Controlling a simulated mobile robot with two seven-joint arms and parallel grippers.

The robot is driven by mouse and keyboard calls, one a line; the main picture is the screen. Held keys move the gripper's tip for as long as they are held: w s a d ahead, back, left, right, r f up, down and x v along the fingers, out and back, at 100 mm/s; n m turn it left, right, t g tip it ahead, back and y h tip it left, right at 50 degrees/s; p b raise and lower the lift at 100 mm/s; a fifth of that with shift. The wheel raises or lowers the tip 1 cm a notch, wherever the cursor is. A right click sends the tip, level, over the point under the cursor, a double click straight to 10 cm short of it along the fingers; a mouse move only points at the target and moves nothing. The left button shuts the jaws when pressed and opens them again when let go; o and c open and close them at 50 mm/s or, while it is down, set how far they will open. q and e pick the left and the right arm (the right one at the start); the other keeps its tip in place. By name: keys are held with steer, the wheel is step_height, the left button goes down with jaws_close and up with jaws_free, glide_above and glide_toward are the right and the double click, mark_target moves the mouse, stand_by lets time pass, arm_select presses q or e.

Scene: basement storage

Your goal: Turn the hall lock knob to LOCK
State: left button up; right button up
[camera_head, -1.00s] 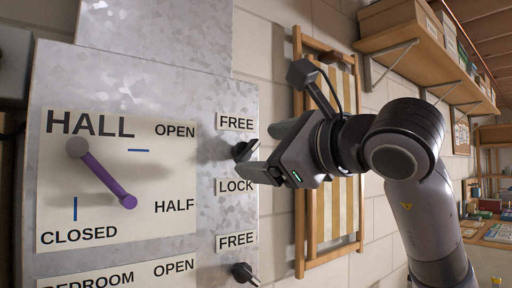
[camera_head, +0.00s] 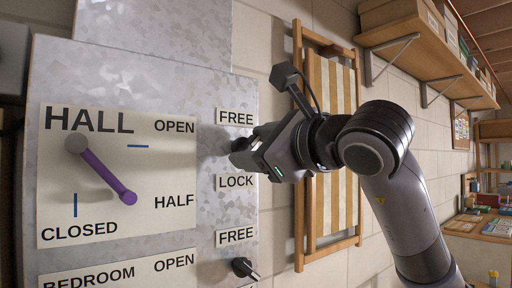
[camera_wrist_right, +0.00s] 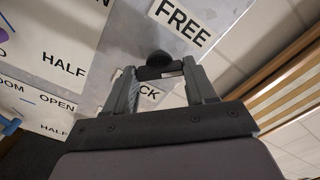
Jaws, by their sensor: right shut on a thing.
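The hall lock knob is a small black knob on the grey metal panel (camera_head: 190,85), between the FREE label (camera_head: 236,117) and the LOCK label (camera_head: 236,182). My right gripper (camera_head: 240,150) is shut on it in the head view and hides most of it. In the right wrist view the black knob (camera_wrist_right: 160,58) shows at the fingertips of my right gripper (camera_wrist_right: 160,74), beside the FREE label (camera_wrist_right: 180,20). The LOCK label is partly covered there. Which label the knob points to is hidden. My left gripper is not in view.
The HALL plate (camera_head: 150,215) carries a purple lever (camera_head: 108,177) slanting down right between CLOSED and HALF. A second black knob (camera_head: 244,268) sits below. A folded striped deckchair (camera_head: 333,150) leans on the wall, and a shelf (camera_head: 425,50) hangs above right.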

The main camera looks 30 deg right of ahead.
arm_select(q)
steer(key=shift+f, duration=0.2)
arm_select(e)
steer(key=shift+f+m+b, duration=0.1)
steer(key=shift+m+b, duration=0.7)
steer(key=shift+m, duration=0.3)
steer(key=m+b, duration=0.2)
steer(key=m, duration=0.2)
steer(key=shift+m+b, duration=0.3)
steer(key=shift+b, duration=0.1)
steer(key=m+b, duration=0.1)
steer(key=m, duration=0.1)
steer(key=shift+m, duration=0.3)
steer(key=m+b, duration=0.1)
steer(key=m, duration=0.1)
steer(key=shift+m+b, duration=0.35)
steer(key=shift+m, duration=0.05)
steer(key=m+b, duration=0.2)
steer(key=m, duration=0.2)
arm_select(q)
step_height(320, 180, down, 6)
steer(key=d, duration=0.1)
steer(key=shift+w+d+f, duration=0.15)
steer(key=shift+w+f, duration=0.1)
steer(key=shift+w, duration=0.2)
arm_select(e)
steer(key=shift+m, duration=0.8)
steer(key=shift+r, duration=0.2)
steer(key=o, duration=1)
